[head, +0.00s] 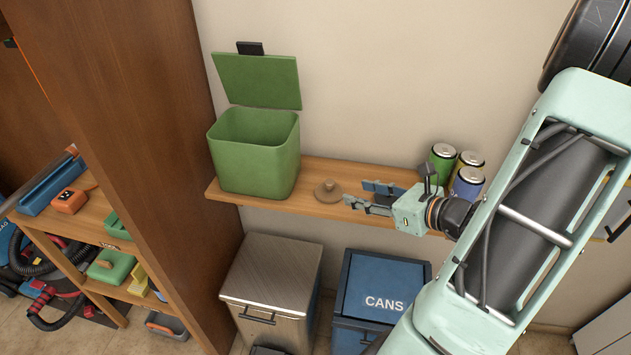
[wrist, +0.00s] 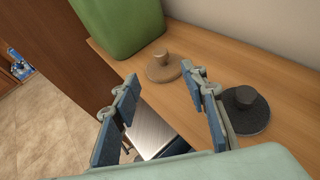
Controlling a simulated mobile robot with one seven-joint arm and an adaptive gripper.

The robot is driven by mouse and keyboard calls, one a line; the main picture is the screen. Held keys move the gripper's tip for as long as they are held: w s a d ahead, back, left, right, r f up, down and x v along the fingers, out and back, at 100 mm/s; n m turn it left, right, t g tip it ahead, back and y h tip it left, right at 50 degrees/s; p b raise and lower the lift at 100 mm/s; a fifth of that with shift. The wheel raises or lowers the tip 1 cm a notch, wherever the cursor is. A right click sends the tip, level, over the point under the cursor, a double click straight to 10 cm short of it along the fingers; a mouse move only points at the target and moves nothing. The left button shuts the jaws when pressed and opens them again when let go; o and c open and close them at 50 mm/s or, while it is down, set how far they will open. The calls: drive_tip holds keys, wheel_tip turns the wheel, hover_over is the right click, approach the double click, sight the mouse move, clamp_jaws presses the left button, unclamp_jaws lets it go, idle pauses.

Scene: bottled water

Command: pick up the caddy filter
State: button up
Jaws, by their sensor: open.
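Two round discs with knobs on top lie on the wooden shelf, and I cannot tell which is the caddy filter. The tan disc (head: 328,191) is beside the green caddy (head: 254,155); it also shows in the wrist view (wrist: 163,67). The dark grey disc (wrist: 246,112) lies to the right of my right finger in the wrist view; in the head view my gripper seems to hide it. My gripper (head: 357,193) is open and empty, its fingers pointing toward the tan disc, apparently above the shelf's front edge. The caddy's lid (head: 257,80) stands open.
Several cans (head: 443,160) stand on the shelf (head: 305,205) behind my gripper, to the right. A metal bin (head: 272,270) and a blue CANS bin (head: 383,280) stand below. A tall wooden panel (head: 150,130) borders the shelf on the left.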

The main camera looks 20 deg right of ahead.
sight(331, 182)
drive_tip(key=shift+w+a, duration=0.2)
drive_tip(key=shift+w, duration=0.3)
drive_tip(key=x, duration=0.4)
drive_tip(key=shift+w+a+f, duration=0.1)
drive_tip(key=shift+w+f, duration=0.05)
drive_tip(key=shift+w, duration=0.1)
drive_tip(key=shift+r+x, duration=0.1)
drive_tip(key=shift+x, duration=1.35)
drive_tip(key=shift+r+x, duration=0.15)
drive_tip(key=shift+x, duration=1.35)
drive_tip(key=shift+w, duration=0.15)
drive_tip(key=c, duration=1)
